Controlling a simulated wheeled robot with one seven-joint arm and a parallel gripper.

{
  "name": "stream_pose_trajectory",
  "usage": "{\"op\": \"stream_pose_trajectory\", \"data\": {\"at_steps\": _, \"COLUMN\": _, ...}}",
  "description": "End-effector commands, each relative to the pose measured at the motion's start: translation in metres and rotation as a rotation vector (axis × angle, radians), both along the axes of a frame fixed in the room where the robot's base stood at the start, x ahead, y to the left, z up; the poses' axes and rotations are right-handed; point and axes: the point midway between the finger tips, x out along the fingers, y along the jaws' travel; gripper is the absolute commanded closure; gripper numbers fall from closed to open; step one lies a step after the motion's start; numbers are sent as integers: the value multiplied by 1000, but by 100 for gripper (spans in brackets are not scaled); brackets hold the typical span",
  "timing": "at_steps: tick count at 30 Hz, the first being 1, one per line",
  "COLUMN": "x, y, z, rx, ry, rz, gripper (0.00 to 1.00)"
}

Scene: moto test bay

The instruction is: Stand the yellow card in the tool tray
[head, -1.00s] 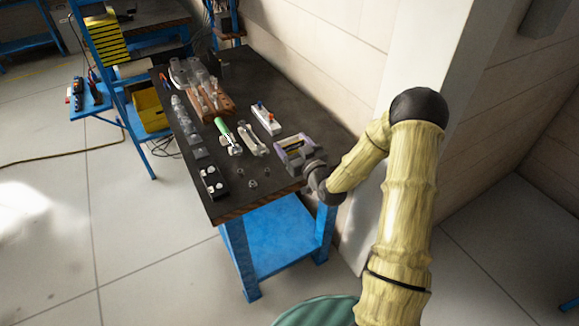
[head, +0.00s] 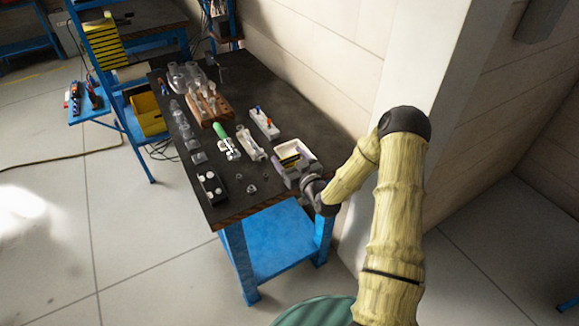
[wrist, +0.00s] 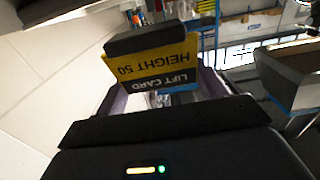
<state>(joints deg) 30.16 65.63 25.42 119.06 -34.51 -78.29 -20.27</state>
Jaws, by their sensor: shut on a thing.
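The yellow card (wrist: 150,65) is in my gripper (wrist: 158,88). In the wrist view it shows a black band reading "LIFT CARD" and the words "HEIGHT 50", upside down. A dark bar covers its far edge. The head view shows my gripper (head: 296,172) at the near right end of the dark bench, with a little of the card (head: 290,161) visible. A pale open tray (head: 302,147), seemingly the tool tray, lies right behind the card. From these views I cannot tell whether the card is inside it or in front of it.
A white holder with red and blue tops (head: 264,122), a green-handled tool (head: 219,131), a wooden rack (head: 209,106) and a black box (head: 211,187) stand on the bench. Small parts lie near its front. The wall is close behind; bare bench (head: 290,110) lies beyond the tray.

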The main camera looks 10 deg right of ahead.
Motion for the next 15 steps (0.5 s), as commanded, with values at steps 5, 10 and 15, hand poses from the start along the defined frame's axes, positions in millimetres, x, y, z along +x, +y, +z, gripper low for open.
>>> {"op": "stream_pose_trajectory", "data": {"at_steps": 5, "x": 0, "y": 0, "z": -1, "rx": -1, "ry": -1, "rz": -1, "gripper": 52}}
{"op": "stream_pose_trajectory", "data": {"at_steps": 10, "x": 0, "y": -1, "z": -3, "rx": 0, "ry": 0, "rz": -2, "gripper": 52}}
{"op": "stream_pose_trajectory", "data": {"at_steps": 15, "x": -1, "y": 0, "z": -19, "rx": 3, "ry": 2, "rz": -1, "gripper": 52}}
